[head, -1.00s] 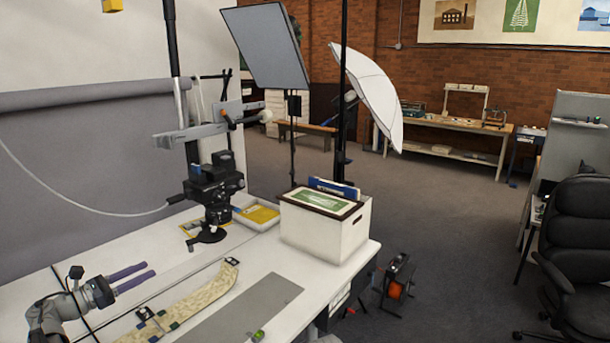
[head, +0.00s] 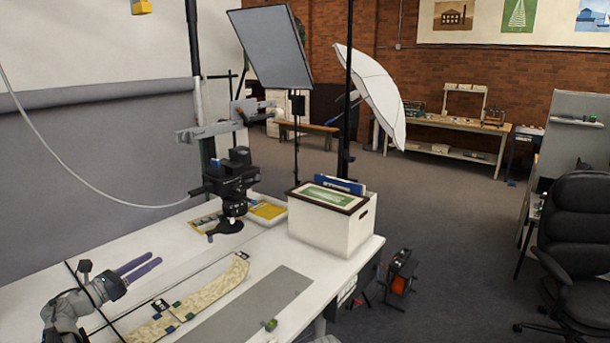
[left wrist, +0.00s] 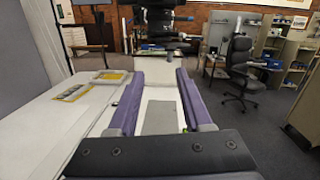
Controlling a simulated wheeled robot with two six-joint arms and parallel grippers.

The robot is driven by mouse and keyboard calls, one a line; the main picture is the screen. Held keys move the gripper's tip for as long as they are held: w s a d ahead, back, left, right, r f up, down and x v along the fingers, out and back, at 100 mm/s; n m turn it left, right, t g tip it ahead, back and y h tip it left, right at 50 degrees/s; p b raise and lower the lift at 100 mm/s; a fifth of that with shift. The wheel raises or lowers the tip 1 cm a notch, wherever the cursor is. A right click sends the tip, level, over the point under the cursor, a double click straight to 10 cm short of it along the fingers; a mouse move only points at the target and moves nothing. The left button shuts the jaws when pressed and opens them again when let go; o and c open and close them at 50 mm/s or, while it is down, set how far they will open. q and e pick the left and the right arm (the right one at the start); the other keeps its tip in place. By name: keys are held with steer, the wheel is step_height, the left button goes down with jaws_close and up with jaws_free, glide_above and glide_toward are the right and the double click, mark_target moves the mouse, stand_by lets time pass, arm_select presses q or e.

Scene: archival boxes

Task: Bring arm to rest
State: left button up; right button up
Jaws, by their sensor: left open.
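My left gripper (head: 141,268) is at the lower left of the head view, over the left part of the white table (head: 215,262). Its two purple fingers are apart with nothing between them. The left wrist view also shows this gripper (left wrist: 155,90), open and empty, pointing along the table. My right gripper is not in view.
A patterned strip (head: 200,297) and a grey mat (head: 250,308) lie on the table. A white archival box (head: 330,232) holding a framed green picture stands at the far right corner. A camera on a stand (head: 230,182) and a yellow-filled tray (head: 266,210) are beside it.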

arm_select(q)
steer(key=w+d+r+n+t+y, duration=0.3)
steer(key=w+d+n+t+y, duration=0.3)
steer(key=n+y, duration=0.7)
steer(key=s+d+f+n+g+y, duration=0.1)
steer(key=s+d+f+n+g, duration=0.1)
steer(key=d+f+n+g, duration=0.5)
steer(key=s+d+f+n+g+y, duration=0.15)
steer(key=f+n, duration=0.35)
steer(key=n, duration=0.6)
steer(key=s+d+f+n+g+h, duration=0.2)
steer(key=s+d+f+n+g, duration=0.3)
steer(key=s+d+f, duration=0.55)
steer(key=s+d+f+n+g+h, duration=0.1)
steer(key=s+d+g, duration=0.3)
steer(key=s, duration=0.5)
steer(key=s+d+f+g, duration=0.3)
steer(key=s+d, duration=0.3)
steer(key=s, duration=0.2)
steer(key=shift+s+d+n+g+h, duration=0.35)
steer(key=shift+d+n+g, duration=0.05)
steer(key=shift+g, duration=0.25)
